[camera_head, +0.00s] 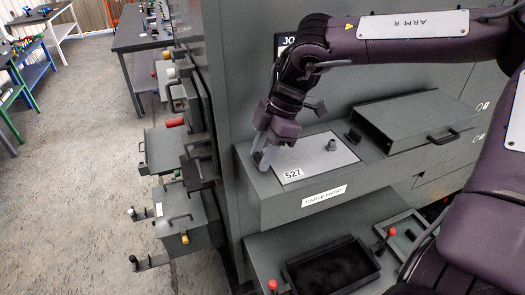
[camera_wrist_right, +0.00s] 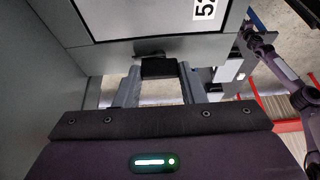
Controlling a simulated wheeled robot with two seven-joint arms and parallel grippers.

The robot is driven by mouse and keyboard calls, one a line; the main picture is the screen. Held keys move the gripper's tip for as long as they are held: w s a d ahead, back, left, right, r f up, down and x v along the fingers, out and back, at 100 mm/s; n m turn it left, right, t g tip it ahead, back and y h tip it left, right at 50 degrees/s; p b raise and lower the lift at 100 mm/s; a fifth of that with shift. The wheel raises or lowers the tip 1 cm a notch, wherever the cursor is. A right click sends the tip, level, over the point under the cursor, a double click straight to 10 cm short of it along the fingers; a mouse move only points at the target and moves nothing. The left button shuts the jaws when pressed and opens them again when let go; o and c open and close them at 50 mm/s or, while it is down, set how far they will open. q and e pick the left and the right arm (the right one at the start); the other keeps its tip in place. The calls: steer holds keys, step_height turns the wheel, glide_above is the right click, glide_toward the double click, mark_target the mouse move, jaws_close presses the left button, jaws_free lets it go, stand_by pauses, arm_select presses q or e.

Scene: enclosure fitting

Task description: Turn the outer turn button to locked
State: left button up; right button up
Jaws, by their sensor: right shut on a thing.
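My right gripper (camera_head: 262,158) reaches down at the left end of the cable entry box, beside the grey cover plate (camera_head: 318,155) marked 527. In the right wrist view its two fingers (camera_wrist_right: 158,88) stand on either side of a dark block (camera_wrist_right: 158,67) at the plate's edge, the outer turn button; they are shut on it. The fingers hide most of this button in the head view, so I cannot tell its angle. Another dark turn button (camera_head: 354,137) stands at the plate's right end. My left gripper is not in the head view.
A grey box with a handle (camera_head: 420,115) stands right of the plate. Below are an open black tray (camera_head: 333,272) and red-knobbed levers (camera_head: 272,284). Drawers and handles (camera_head: 165,150) jut out from the cabinet's left side. The floor (camera_head: 70,190) beyond is clear.

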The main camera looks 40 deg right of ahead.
steer(key=shift+f+m+t+b, duration=0.15)
steer(key=shift+m+t+b, duration=0.15)
steer(key=shift+m+b, duration=0.5)
steer(key=m+t+b, duration=0.1)
steer(key=m+b, duration=0.2)
steer(key=shift+s+h, duration=0.1)
steer(key=shift+h, duration=0.3)
steer(key=m+t+h+b, duration=0.1)
steer(key=m+b, duration=0.2)
steer(key=shift+s+a+m, duration=0.1)
steer(key=shift+m, duration=0.2)
steer(key=m+b, duration=0.2)
steer(key=shift+a+m+t+h+b, duration=0.1)
steer(key=shift+m+t+h+b, duration=0.2)
steer(key=shift+m+h+b, duration=0.1)
steer(key=m+h+b, duration=0.1)
steer(key=m+b, duration=0.3)
steer(key=shift+a+f+h, duration=0.1)
steer(key=shift+h, duration=0.3)
steer(key=shift+r+m+h+b, duration=0.2)
steer(key=shift+m+h+b, duration=0.3)
steer(key=shift+m+b, duration=1.1)
steer(key=shift+r, duration=0.1)
